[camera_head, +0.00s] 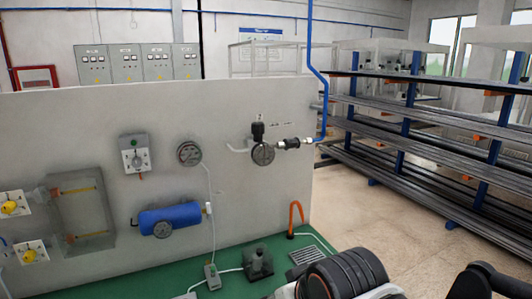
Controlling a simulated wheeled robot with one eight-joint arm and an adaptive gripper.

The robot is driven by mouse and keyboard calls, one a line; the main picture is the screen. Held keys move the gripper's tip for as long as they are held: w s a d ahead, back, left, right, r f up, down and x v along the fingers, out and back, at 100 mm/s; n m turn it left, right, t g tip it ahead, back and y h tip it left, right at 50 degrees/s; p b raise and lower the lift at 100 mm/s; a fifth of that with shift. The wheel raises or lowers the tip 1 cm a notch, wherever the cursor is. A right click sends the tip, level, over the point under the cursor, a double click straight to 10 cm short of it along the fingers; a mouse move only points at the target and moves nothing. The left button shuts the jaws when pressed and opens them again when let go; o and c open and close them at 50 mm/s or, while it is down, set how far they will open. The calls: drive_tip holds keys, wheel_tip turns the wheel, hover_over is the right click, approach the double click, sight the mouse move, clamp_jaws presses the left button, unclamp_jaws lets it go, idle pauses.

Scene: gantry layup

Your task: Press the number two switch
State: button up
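A pale upright panel carries several devices that could be switches, but I can read no number on any of them. A grey box with a round knob and a green top (138,156) is mounted left of the middle. A small grey box on a cable (211,275) stands at the panel's foot. Parts of my arm show at the bottom right. I cannot make out my gripper's fingers.
A blue cylinder with a gauge (170,220), a round gauge (189,153) and a regulator (262,152) are on the panel. A dark pedal-like block (258,264) stands on the green base (130,284). Long racks (430,110) fill the right; floor between (385,205) is clear.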

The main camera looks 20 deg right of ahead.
drive_tip(key=shift+c, duration=0.6)
clamp_jaws()
drive_tip(key=shift+a, duration=0.1)
